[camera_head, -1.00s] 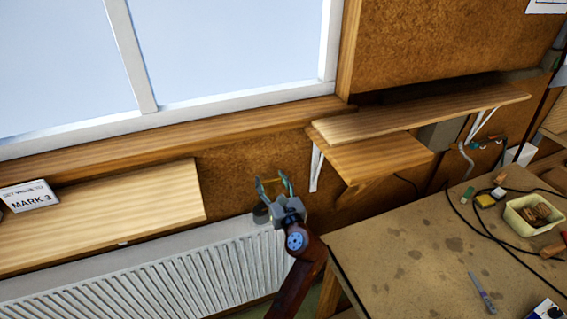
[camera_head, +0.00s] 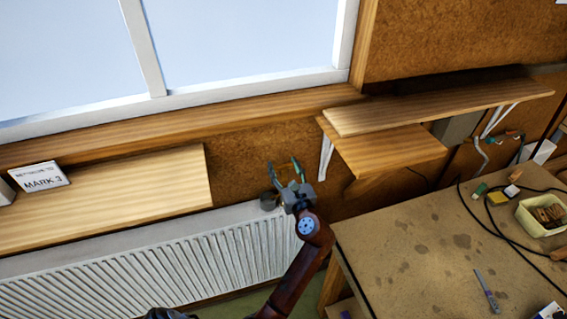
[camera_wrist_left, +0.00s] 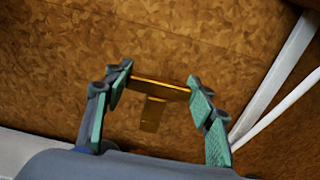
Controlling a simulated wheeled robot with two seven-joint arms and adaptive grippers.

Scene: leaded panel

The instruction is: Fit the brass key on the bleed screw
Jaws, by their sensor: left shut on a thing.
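The brass key (camera_wrist_left: 152,108) is T-shaped, with a crossbar and a short flat stem. In the left wrist view my left gripper (camera_wrist_left: 160,88) is shut on the ends of its crossbar, and the stem hangs free between the teal fingers. In the head view my left gripper (camera_head: 284,172) is in front of the brown wall, above the right end of the white radiator (camera_head: 190,262). A dark round fitting (camera_head: 268,201) shows beside it at the radiator's top corner. I cannot make out the bleed screw, or contact between key and fitting. My right gripper is out of view.
Bracketed shelves (camera_head: 392,150) stick out to the gripper's right. A workbench (camera_head: 400,245) at the right holds a tub (camera_head: 540,214), cables and small tools.

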